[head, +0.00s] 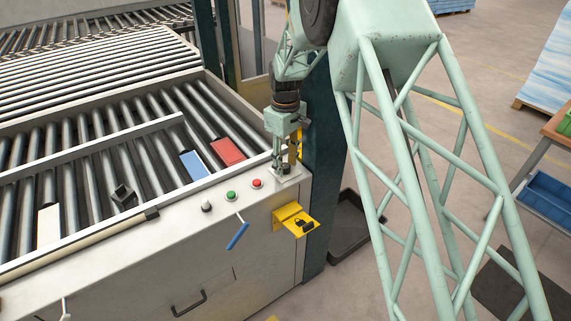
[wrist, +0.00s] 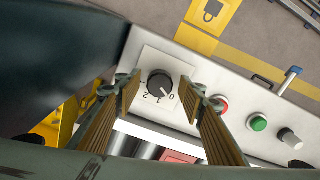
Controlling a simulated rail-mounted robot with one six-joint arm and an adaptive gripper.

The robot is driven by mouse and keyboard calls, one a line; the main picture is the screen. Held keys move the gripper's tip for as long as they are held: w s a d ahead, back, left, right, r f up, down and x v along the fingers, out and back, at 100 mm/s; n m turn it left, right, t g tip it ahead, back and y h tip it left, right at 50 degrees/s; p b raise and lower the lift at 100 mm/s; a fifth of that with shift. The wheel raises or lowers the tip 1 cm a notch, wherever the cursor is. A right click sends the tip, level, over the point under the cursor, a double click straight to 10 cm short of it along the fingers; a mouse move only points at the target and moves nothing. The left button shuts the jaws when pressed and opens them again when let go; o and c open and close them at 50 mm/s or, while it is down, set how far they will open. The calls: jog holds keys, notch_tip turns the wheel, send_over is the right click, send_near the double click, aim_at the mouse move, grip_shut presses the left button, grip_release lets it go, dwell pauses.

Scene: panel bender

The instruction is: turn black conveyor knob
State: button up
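The black conveyor knob (wrist: 160,84) sits on a white plate marked with numbers, with 0, 1 and 2 readable, on the machine's top ledge. In the head view the knob (head: 286,169) is small and partly hidden at the ledge's right corner. My gripper (wrist: 166,90) is open, with one ribbed finger on each side of the knob in the wrist view. A gap shows between each finger and the knob. In the head view my gripper (head: 291,165) points down right over the plate. How far the fingertips are above the plate is hard to tell.
Red button (head: 257,183), green button (head: 231,195) and a grey-topped knob (head: 206,205) line the ledge to the left. A yellow lock bracket (head: 294,219) and blue-handled lever (head: 238,233) are on the front. A dark post (head: 325,165) stands close behind my gripper.

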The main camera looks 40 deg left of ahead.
aim_at(285, 166)
jog(key=shift+r, duration=0.1)
notch_tip(285, 166, up, 12)
dwell(0.9)
dwell(0.3)
